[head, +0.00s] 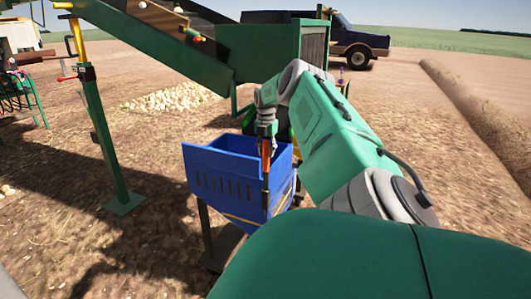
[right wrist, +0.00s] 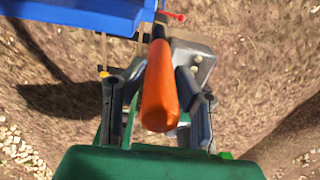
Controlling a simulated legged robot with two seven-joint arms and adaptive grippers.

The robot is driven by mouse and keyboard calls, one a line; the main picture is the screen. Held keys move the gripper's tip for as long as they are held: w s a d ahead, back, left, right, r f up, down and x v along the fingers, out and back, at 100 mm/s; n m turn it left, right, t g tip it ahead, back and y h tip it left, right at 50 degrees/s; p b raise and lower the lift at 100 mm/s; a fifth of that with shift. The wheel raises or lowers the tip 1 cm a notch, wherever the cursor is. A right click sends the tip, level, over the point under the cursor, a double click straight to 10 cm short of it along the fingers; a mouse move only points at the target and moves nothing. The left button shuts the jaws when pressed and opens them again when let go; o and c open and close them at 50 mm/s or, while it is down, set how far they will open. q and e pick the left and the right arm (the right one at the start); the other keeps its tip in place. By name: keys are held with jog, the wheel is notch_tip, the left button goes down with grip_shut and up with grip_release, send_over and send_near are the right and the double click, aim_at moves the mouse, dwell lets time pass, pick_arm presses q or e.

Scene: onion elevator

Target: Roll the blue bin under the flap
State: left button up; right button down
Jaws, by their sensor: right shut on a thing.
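The blue bin (head: 225,180) stands on a frame on the dirt, just left of my right arm in the head view. Its blue wall also shows at the top left of the right wrist view (right wrist: 85,15). My right gripper (head: 267,140) is shut on an orange handle (head: 266,160) at the bin's near right side. In the right wrist view my right gripper (right wrist: 158,100) has a finger on each side of the orange handle (right wrist: 160,90). A green elevator (head: 150,40) slopes down from the upper left to a green hopper (head: 270,50). I cannot make out the flap for certain. My left gripper is not in view.
A pile of onions (head: 172,97) lies on the ground behind the bin. A green support post (head: 105,150) with a foot plate stands to the left. A dark blue truck (head: 355,42) is parked at the back. Bare dirt lies open between post and bin.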

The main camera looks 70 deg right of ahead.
jog(key=c, duration=1.3)
grip_release()
jog(key=shift+w+r, duration=0.15)
jog(key=shift+w, duration=0.05)
jog(key=shift+s+d+f, duration=0.1)
jog(key=shift+d+f, duration=0.1)
jog(key=shift+d, duration=0.15)
jog(key=shift+d+r, duration=0.1)
jog(key=shift+r, duration=0.05)
jog(key=r, duration=1)
jog(key=shift+a+r, duration=0.3)
jog(key=shift+r, duration=0.05)
jog(key=shift+d+r, duration=0.15)
jog(key=shift+r, duration=0.2)
jog(key=shift+d, duration=0.2)
jog(key=shift+w, duration=0.25)
